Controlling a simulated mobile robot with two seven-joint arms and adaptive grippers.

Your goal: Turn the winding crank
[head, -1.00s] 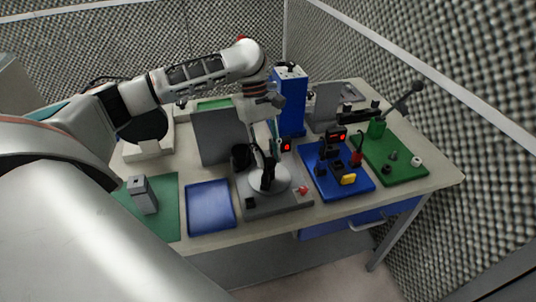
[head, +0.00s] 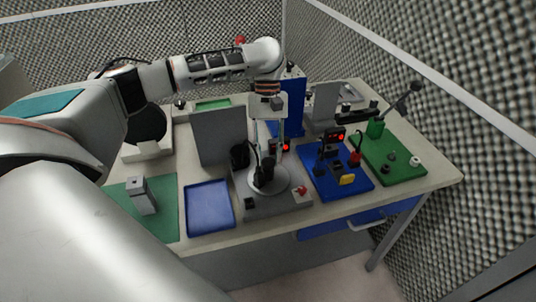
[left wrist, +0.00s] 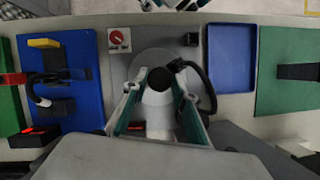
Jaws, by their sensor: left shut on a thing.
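The winding unit is a grey base (head: 290,206) with a pale round disc (head: 284,184) on top, on the table's near middle. My left gripper (head: 264,168) reaches down over the disc. In the left wrist view its fingers (left wrist: 157,98) stand on both sides of a pale upright grip with a dark round top (left wrist: 160,78), and are shut on this crank handle. The fingers partly hide the handle in the head view. The base carries a red knob (head: 300,190), also seen in the left wrist view (left wrist: 119,39). Part of what looks like my right gripper (left wrist: 175,4) shows at the top edge there.
A blue tray (head: 208,207) lies left of the base, and a green mat with a grey block (head: 142,195) beyond it. A blue board (head: 325,184) and a green board (head: 405,170) lie to the right. A grey panel (head: 218,137) and blue tower (head: 292,105) stand behind.

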